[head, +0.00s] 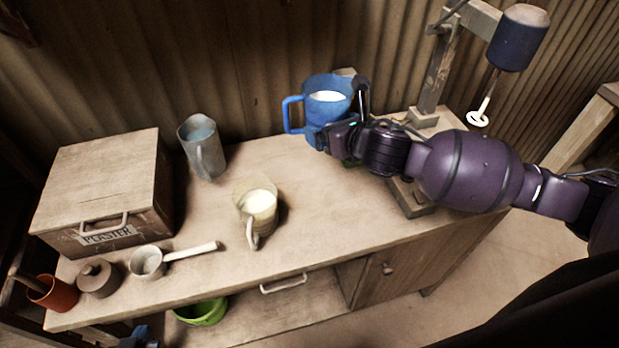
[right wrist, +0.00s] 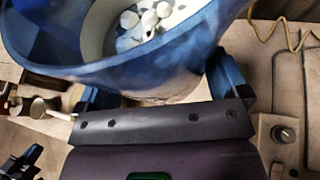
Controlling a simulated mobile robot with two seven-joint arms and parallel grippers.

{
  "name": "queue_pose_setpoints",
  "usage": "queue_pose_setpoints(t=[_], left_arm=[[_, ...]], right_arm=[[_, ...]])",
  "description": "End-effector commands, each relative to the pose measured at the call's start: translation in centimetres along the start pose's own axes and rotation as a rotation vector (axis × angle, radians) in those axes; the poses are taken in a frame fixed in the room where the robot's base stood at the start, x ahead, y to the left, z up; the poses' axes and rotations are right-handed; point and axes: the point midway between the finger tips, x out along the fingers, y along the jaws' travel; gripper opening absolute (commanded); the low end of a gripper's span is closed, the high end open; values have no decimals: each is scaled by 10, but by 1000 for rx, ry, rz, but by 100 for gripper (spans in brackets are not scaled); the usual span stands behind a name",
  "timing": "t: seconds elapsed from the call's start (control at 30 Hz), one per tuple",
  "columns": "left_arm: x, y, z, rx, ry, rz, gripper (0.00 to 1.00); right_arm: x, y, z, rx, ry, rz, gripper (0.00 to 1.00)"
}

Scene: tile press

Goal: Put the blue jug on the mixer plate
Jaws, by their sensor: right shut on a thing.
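The blue jug (head: 322,103) with white contents is at the back of the bench in the head view, its handle to the left. My right gripper (head: 342,130) is shut on it from the right. In the right wrist view the jug (right wrist: 150,65) sits between the two fingers (right wrist: 158,95), with white lumps inside. I cannot tell whether its bottom touches the bench. The mixer (head: 519,38) stands to the right, its paddle (head: 478,118) hanging down. My right arm covers much of its base (head: 412,205); I cannot make out the plate. My left gripper (head: 140,338) is low at the bottom edge, its jaws unclear.
A grey jug (head: 201,148) and a cream jug (head: 257,212) stand left of the blue jug. A plaster box (head: 100,190), a ladle (head: 150,262), a lidded pot (head: 98,278) and an orange cup (head: 55,294) are further left. The bench's front middle is clear.

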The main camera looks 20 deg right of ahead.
Motion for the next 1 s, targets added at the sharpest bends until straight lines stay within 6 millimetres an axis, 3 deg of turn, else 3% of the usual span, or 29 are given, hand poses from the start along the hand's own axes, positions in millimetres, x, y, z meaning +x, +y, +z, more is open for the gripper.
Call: queue_pose_setpoints(t=[0.17, 0.8, 1.0], left_arm=[[-1, 0, 4, -1, -6, -1, 0], [5, 1, 8, -1, 3, 0, 0], [7, 1, 8, 0, 5, 0, 0]], right_arm=[[4, 5, -6, -7, -3, 18, 48], [52, -1, -120, -4, -2, 16, 48], [61, -2, -140, -7, -5, 16, 48]])
